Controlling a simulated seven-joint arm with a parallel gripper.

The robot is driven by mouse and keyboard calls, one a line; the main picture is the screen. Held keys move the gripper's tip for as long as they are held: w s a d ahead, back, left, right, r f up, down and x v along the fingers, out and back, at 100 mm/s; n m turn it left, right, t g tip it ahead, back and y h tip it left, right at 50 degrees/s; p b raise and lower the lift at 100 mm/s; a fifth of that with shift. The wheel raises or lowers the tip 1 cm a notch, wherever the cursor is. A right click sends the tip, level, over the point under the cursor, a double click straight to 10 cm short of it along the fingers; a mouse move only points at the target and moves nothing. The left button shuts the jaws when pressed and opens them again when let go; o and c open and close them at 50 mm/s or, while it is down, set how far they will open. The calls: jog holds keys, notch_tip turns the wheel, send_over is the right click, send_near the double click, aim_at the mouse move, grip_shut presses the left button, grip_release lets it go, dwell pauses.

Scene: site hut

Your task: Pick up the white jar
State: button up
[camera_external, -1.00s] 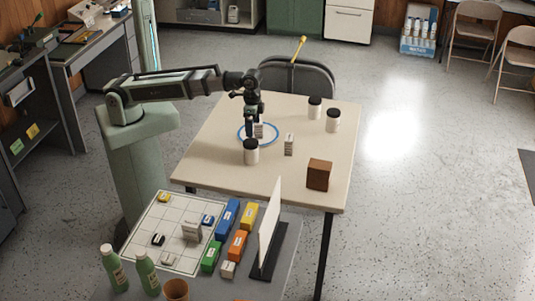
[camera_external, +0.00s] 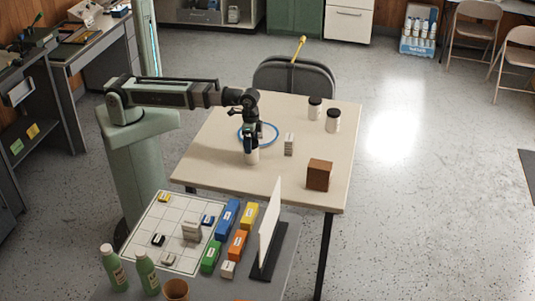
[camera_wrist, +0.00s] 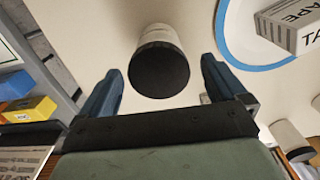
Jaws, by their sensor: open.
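A white jar with a black lid (camera_external: 252,157) stands on the cream table, near its left side. My gripper (camera_external: 250,142) is right over it and hides its lid in the external view. In the wrist view the jar's white side (camera_wrist: 157,34) and dark lid show ahead, between my two spread blue fingers (camera_wrist: 161,70). I cannot see either finger touching it. Two similar white jars, one farther back (camera_external: 315,112) and one nearer (camera_external: 333,124), stand at the table's right rear.
A small pale box (camera_external: 289,145) and a brown block (camera_external: 318,175) stand to the right. A side table holds coloured blocks and a white upright panel (camera_external: 269,228).

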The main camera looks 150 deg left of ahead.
jog(key=shift+d+f, duration=0.1)
jog(key=shift+f, duration=1.35)
jog(key=c, duration=1.3)
jog(key=shift+c, duration=0.3)
jog(key=shift+r, duration=0.15)
